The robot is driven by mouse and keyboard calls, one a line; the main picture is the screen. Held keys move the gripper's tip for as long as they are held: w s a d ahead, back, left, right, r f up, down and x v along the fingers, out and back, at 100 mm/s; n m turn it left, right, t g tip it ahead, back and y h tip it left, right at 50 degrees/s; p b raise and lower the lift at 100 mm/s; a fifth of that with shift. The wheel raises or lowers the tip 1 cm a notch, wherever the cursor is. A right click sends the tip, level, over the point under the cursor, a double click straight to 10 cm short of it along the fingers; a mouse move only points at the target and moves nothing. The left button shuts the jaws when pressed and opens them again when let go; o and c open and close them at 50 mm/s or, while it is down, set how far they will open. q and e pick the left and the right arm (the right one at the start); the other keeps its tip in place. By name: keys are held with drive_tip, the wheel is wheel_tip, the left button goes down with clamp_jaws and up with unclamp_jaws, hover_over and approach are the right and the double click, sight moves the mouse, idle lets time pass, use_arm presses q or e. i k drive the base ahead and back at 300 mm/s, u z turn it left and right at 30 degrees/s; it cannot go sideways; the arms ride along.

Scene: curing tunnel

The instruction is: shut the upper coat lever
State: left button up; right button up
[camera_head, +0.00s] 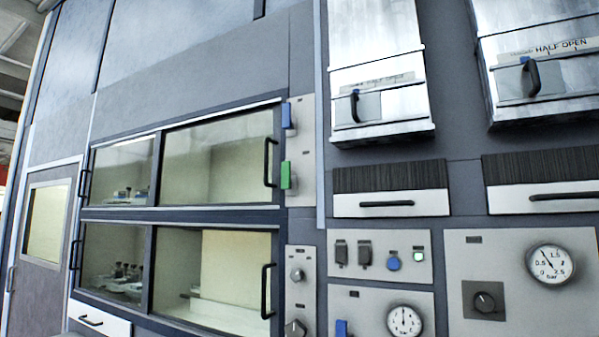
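A light panel (301,150) right of the upper glazed cabinet carries two coloured lever-like handles. The higher one is blue (287,115) and the lower one is green (286,175). Both look upright along the panel's left edge. I cannot read a label that tells which is the upper coat lever. Neither of my grippers is in view.
Sliding glass doors with black handles (268,162) close off the cabinets at left. Two metal hatches (376,100) marked "HALF OPEN" project at upper right, above drawers (390,204). Panels with switches, knobs and gauges (550,264) fill the lower right. Nothing blocks the coloured handles in this view.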

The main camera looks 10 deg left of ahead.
sight(286, 181)
drive_tip(key=z, duration=2.5)
drive_tip(key=k, duration=0.9)
drive_tip(key=u, duration=1.25)
drive_tip(key=i, duration=0.5)
drive_tip(key=z, duration=0.05)
